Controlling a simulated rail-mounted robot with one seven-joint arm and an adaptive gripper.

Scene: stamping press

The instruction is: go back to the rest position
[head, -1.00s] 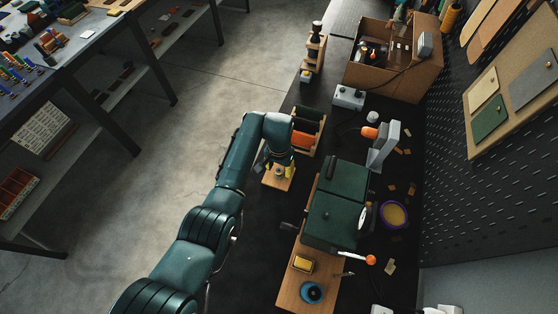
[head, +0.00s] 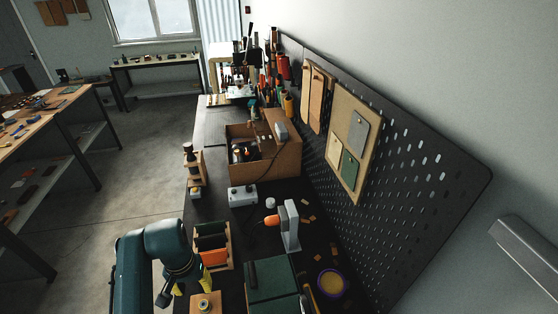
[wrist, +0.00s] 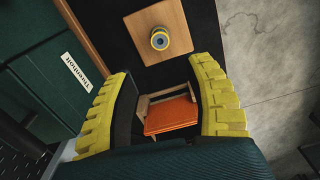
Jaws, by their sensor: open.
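My gripper (head: 190,284) is at the lower left in the head view, beside the rack and close to the small wooden base. In the wrist view my gripper (wrist: 165,100) shows two yellow ribbed fingers spread apart with nothing held between them. A wooden base (wrist: 174,18) with a round, yellow-ringed piece (wrist: 160,38) on it lies beyond the fingertips. The wooden base (head: 207,305) also shows at the bottom of the head view, partly cut off. A wooden rack (head: 228,262) with green and orange pieces stands close by; its orange piece (wrist: 170,116) appears between the fingers.
The dark green press (head: 272,280) stands right of the base. Beyond the rack are a grey switch box (head: 242,196), a wooden stand (head: 194,170) and an open cardboard box (head: 283,160). A pegboard (head: 420,170) bounds the right side.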

